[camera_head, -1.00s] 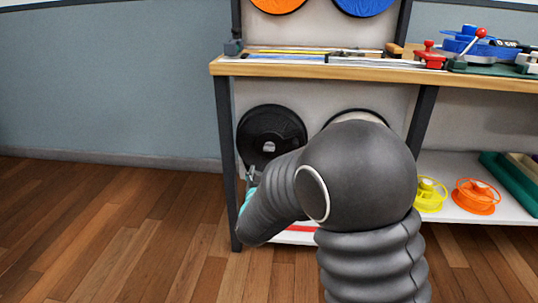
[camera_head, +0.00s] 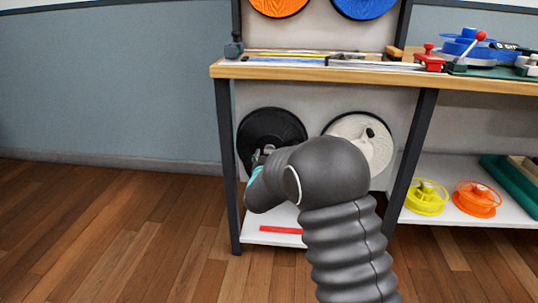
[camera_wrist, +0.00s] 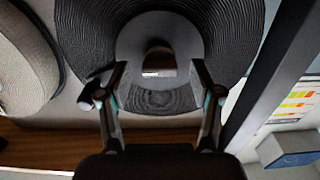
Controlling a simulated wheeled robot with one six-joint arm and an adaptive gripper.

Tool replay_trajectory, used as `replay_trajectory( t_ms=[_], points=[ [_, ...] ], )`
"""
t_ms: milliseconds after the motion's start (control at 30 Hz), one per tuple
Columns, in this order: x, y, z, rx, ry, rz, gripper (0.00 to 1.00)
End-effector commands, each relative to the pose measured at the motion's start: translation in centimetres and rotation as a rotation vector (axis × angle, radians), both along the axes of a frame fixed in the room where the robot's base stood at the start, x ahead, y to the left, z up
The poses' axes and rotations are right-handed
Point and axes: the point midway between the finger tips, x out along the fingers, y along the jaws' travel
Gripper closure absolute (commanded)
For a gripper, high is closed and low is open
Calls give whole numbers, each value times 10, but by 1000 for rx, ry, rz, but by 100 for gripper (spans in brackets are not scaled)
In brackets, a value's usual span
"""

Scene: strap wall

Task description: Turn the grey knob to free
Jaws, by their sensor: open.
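The black reel (camera_head: 266,125) hangs low on the wall panel under the bench, left of a white reel. In the wrist view it fills the top (camera_wrist: 225,30), with a grey disc (camera_wrist: 130,45) at its centre. A dark grey knob (camera_wrist: 158,58) with a pale mark stands out from that disc. My gripper (camera_wrist: 160,72) is open, with one finger on each side of the knob in this view; I cannot tell whether the tips reach it. In the head view my gripper (camera_head: 262,155) is in front of the reel's lower middle and hides the knob.
The white reel (camera_head: 355,128) has its own black knob (camera_head: 370,132). The bench top (camera_head: 300,70) overhangs the reels, and a dark leg (camera_head: 228,165) stands close on the left. A low shelf (camera_head: 250,236) carries a red strip (camera_head: 282,230).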

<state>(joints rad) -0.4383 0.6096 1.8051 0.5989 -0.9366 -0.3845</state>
Motion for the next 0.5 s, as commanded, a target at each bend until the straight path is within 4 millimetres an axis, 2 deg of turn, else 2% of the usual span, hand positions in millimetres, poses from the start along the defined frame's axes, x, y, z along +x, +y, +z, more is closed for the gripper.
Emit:
replay_trajectory(
  t_ms=[133,433,467,500],
  points=[
    [9,0,0,0,0,0,35],
    [11,0,0,0,0,0,35],
    [11,0,0,0,0,0,40],
    [11,0,0,0,0,0,50]
  ],
)
